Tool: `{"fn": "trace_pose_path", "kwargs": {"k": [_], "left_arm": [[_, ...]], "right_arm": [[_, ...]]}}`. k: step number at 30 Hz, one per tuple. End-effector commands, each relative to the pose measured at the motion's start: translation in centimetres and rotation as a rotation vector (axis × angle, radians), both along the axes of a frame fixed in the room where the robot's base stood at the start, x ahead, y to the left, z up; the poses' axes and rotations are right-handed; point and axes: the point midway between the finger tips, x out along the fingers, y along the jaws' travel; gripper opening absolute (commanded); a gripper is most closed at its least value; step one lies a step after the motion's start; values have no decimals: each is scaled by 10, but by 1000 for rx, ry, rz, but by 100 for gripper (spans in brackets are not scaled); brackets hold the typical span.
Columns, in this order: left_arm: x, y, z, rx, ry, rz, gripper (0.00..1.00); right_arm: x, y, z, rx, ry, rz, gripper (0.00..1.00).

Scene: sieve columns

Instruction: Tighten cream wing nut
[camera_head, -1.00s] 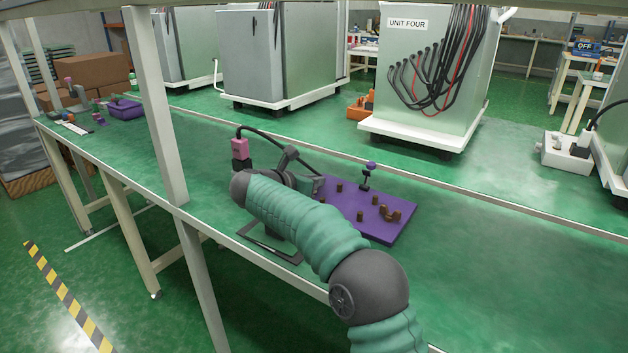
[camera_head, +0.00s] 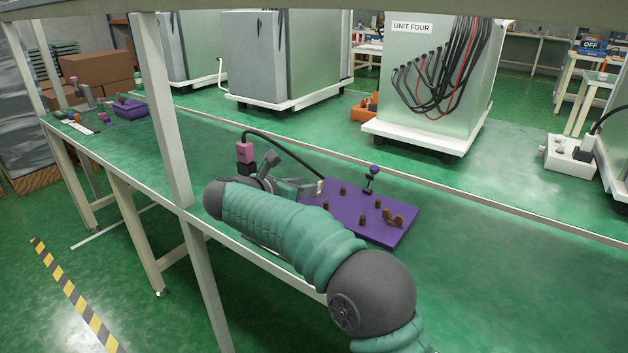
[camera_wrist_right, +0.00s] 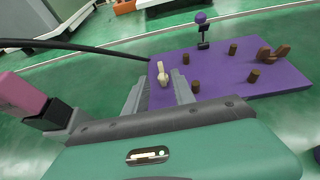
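The cream wing nut (camera_wrist_right: 162,76) stands at the near left part of the purple board (camera_wrist_right: 215,75) in the right wrist view. It also shows as a small pale piece in the head view (camera_head: 319,187), at the left edge of the board. My right gripper (camera_wrist_right: 160,88) is open, with its two grey fingers apart and the wing nut seen between and just beyond their tips. I cannot tell whether a finger touches it. In the head view the right gripper (camera_head: 303,187) is partly hidden by its own arm. My left gripper is not in view.
Several brown pegs (camera_head: 343,191) and a brown wing-shaped piece (camera_head: 395,220) stand on the board. A purple-topped post (camera_head: 372,176) is at its back edge. A pink-and-black plug (camera_head: 245,155) with a black cable stands to the left. The green table is clear to the right.

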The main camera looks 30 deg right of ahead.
Motion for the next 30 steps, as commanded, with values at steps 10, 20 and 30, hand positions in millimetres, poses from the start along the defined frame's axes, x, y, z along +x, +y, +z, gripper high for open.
{"fn": "trace_pose_path", "kwargs": {"k": [10, 20, 30], "left_arm": [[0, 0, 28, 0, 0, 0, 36], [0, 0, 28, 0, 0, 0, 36], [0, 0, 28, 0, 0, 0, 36]], "right_arm": [[-30, 71, 33, 0, 2, 1, 31], [-34, 78, 34, 0, 2, -1, 31], [-34, 78, 34, 1, 1, 0, 31]]}}
